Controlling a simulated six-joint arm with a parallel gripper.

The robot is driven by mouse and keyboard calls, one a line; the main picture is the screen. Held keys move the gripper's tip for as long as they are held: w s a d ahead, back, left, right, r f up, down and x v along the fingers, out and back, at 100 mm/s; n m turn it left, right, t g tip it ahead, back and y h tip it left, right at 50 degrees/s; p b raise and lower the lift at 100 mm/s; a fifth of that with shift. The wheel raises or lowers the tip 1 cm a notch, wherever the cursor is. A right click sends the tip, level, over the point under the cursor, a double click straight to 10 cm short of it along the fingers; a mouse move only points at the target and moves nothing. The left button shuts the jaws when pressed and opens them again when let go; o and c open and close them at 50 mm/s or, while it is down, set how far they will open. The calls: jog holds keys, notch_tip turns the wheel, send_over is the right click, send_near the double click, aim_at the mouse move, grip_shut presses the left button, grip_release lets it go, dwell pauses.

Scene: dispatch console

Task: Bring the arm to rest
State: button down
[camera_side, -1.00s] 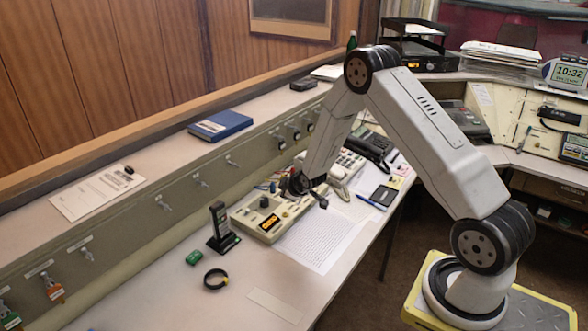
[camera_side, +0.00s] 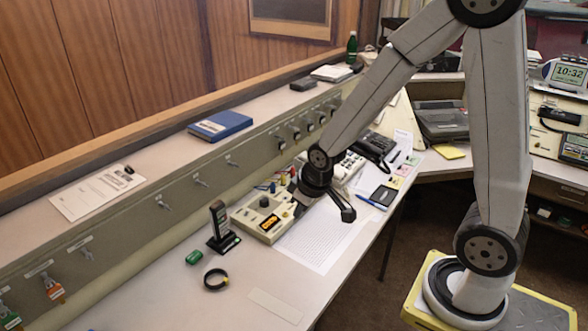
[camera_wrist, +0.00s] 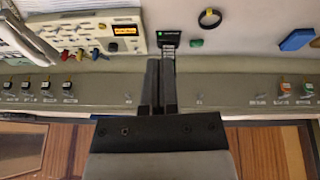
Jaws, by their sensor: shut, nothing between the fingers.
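My gripper (camera_side: 347,213) is shut and empty. In the side view it hangs above the white printed sheet (camera_side: 318,243), just right of the beige console box (camera_side: 245,217) with its small orange display. In the wrist view the two fingers of my gripper (camera_wrist: 160,62) lie close together, with the console box (camera_wrist: 88,36) to their left. A black handheld radio in its stand (camera_side: 219,228) stands left of the box, apart from my gripper. Part of the box is hidden behind my wrist.
A black ring (camera_side: 215,279) and a green block (camera_side: 194,257) lie on the desk at the front left. A black telephone (camera_side: 372,146) and a dark notepad (camera_side: 384,195) are to the right. A blue book (camera_side: 220,125) lies on the upper ledge. The front desk is mostly clear.

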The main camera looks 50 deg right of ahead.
jog(key=s+a+r+m+g, duration=0.1)
jog(key=s+a, duration=0.1)
jog(key=s, duration=0.5)
jog(key=shift+a+r, duration=0.25)
jog(key=shift+a, duration=0.15)
dwell(1.0)
